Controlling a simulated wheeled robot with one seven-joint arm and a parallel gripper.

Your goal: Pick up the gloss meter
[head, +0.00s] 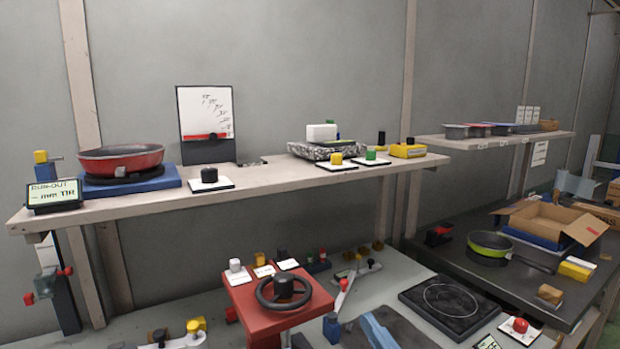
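No thing in the head view carries a readable gloss meter label, so I cannot tell for sure which one it is. A small white box-shaped device (321,132) rests on a speckled stone slab (322,152) on the long shelf. A yellow handheld device with a dark top (407,150) lies on the same shelf, near its right end. Either could be the meter. My gripper is not in view.
The long shelf (270,180) also bears a red pan (120,159), a run-out display (54,196) and button plates. Below are a red handwheel box (262,311) and a black hotplate (440,320). A green pan (489,243) and open carton (548,219) stand right.

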